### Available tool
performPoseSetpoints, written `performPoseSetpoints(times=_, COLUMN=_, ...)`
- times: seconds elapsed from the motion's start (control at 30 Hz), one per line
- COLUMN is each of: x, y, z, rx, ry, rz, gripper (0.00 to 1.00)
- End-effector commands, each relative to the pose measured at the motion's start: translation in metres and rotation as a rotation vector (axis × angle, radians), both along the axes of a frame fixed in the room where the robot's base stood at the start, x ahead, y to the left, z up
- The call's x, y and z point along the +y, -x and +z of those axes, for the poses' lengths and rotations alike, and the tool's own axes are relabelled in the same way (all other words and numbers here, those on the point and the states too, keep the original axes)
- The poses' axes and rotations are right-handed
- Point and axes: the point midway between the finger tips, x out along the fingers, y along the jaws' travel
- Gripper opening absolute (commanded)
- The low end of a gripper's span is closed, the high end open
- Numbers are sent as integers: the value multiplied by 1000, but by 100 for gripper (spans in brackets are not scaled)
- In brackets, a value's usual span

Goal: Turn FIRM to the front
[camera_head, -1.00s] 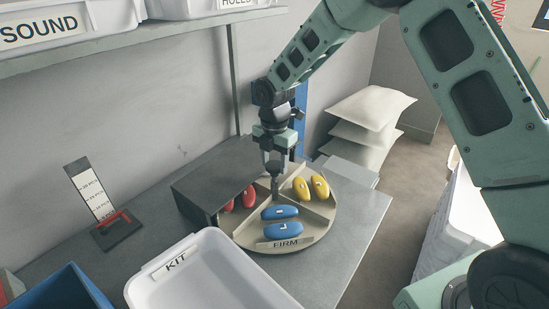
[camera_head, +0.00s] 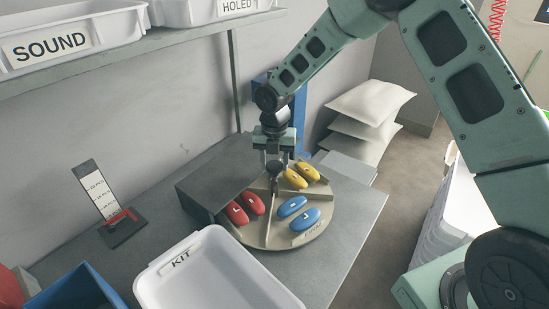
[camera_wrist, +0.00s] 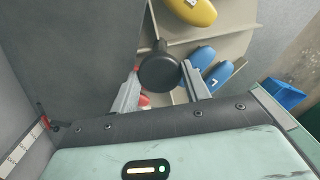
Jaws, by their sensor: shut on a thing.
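The round beige carousel (camera_head: 262,236) stands on the grey table, split by low walls into compartments. Two blue insoles (camera_head: 298,213) lie in its front-right compartment, with the FIRM label (camera_head: 313,232) on the rim by them, now turned to the right. Two red insoles (camera_head: 244,208) lie front-left, partly by the dark cover. Two yellow insoles (camera_head: 301,175) lie at the back right. My gripper (camera_head: 273,170) is shut on the black knob (camera_wrist: 160,68) above the carousel; the fingers (camera_wrist: 162,84) flank it in the wrist view.
A dark grey cover (camera_head: 215,180) hides the carousel's back left. A white KIT tray (camera_head: 212,268) stands in front left of the carousel. A card stand (camera_head: 122,226) and a blue bin (camera_head: 78,290) are farther left. White sacks (camera_head: 368,105) are stacked behind right.

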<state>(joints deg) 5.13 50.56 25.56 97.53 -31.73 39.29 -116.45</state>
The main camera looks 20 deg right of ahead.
Motion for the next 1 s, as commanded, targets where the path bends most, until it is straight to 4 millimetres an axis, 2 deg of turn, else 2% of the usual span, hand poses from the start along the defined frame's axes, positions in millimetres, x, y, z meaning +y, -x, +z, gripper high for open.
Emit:
performPoseSetpoints(times=0.5, x=1, y=-1, z=2, rx=-3, ry=-1, rz=205, gripper=6)
performPoseSetpoints(times=1.0, x=0, y=-1, z=1, rx=-3, ry=-1, rz=262, gripper=6)
